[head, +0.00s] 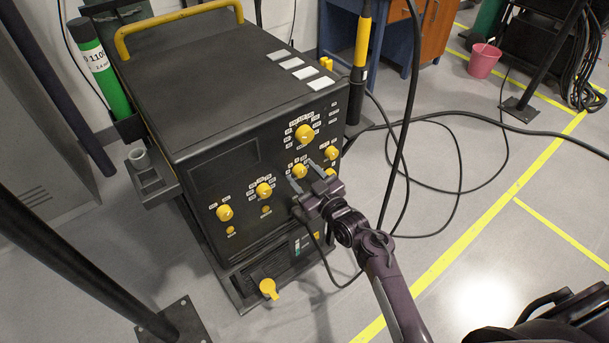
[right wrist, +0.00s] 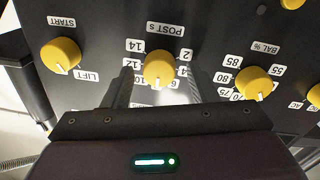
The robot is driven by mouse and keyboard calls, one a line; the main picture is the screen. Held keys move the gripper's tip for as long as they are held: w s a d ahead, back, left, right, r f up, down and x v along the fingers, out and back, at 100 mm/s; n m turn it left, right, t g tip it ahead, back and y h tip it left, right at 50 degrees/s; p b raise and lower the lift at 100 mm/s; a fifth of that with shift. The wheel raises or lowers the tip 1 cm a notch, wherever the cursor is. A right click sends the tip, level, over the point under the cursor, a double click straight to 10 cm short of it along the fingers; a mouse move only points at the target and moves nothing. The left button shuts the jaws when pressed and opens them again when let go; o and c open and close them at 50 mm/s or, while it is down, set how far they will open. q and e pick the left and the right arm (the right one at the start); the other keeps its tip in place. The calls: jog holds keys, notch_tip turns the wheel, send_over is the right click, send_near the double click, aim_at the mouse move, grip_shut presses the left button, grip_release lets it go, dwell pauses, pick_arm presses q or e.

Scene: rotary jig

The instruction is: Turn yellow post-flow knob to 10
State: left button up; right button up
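The yellow post-flow knob (right wrist: 158,69), under the label "POST s", sits upside down in the right wrist view. Its pale pointer mark faces down in that picture, towards the low middle of the dial, between the partly hidden numbers; the exact reading cannot be told. In the head view the knob (head: 299,170) is on the black machine's front panel (head: 222,178). My right gripper (head: 305,175) is open, with one finger on each side of the knob. In the right wrist view the fingers (right wrist: 159,80) show gaps to the knob. My left gripper is not in view.
Other yellow knobs are close by: the "BAL %" knob (right wrist: 253,83), the "START/LIFT" knob (right wrist: 61,55) and a larger knob (head: 305,133) above. A yellow-handled torch (head: 362,42) and black cables (head: 455,165) are at the machine's right. A dark post (head: 85,262) stands at left.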

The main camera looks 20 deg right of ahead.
jog(key=c, duration=0.9)
jog(key=m+p, duration=0.2)
jog(key=m, duration=0.1)
jog(key=shift+r, duration=0.2)
jog(key=shift+d+f+m+p, duration=0.15)
jog(key=shift+m+p, duration=1.15)
jog(key=shift+m, duration=1)
jog(key=o, duration=0.9)
jog(key=shift+o, duration=0.2)
